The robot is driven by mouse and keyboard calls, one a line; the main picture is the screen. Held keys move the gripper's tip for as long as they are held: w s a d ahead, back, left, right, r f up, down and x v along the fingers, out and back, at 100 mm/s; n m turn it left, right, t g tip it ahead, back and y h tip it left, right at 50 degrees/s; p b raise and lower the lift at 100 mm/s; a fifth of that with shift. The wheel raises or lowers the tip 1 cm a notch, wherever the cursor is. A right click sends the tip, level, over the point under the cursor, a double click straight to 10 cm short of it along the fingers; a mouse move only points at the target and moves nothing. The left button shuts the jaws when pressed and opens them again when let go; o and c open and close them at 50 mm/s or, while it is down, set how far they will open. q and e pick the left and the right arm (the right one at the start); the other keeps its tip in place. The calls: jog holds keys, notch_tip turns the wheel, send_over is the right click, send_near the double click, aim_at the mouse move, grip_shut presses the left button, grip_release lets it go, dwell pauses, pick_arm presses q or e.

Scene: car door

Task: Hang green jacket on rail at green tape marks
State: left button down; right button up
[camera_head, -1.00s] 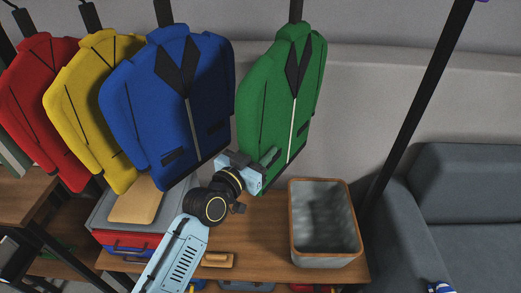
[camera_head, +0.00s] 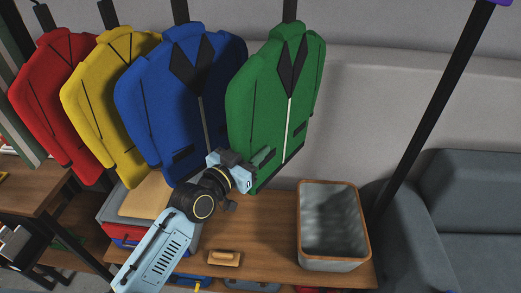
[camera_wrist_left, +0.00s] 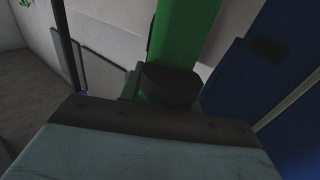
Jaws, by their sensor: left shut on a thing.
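The green jacket (camera_head: 258,112), with dark lapels and a pale zip line, hangs upright to the right of the blue jacket (camera_head: 150,105), its left edge overlapping it. My left gripper (camera_head: 250,172) is shut on the green jacket near its lower edge. In the left wrist view the green jacket (camera_wrist_left: 185,35) rises from the gripper, with the blue jacket (camera_wrist_left: 285,50) close on the right. The rail and the green tape marks are not seen; the hanger tops run out of the upper edge of the head view. My right gripper is not in view.
Yellow (camera_head: 108,85) and red (camera_head: 52,100) jackets hang farther left. A dark post (camera_head: 435,110) leans at the right. A wood-rimmed grey bin (camera_head: 365,225) stands on the wooden bench (camera_head: 265,230) below. A grey sofa (camera_head: 470,190) is at right. Clear space lies between green jacket and post.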

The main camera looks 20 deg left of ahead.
pick_arm(q)
jog(key=shift+s+a+r+b, duration=0.1)
jog(key=shift+s+a, duration=0.1)
jog(key=shift+a, duration=0.6)
jog(key=shift+s+a+b, duration=0.1)
jog(key=shift+s+a, duration=0.15)
jog(key=shift+a, duration=0.5)
jog(key=shift+s+a+r+b, duration=0.1)
jog(key=shift+s+a, duration=0.1)
jog(key=shift+a, duration=0.6)
jog(key=shift+f, duration=0.3)
jog(key=c, duration=0.9)
grip_release()
jog(key=shift+c, duration=0.2)
jog(key=shift+f, duration=0.2)
jog(key=v, duration=1.3)
jog(key=shift+s+r, duration=0.2)
jog(key=shift+s, duration=0.05)
jog(key=shift+f, duration=0.1)
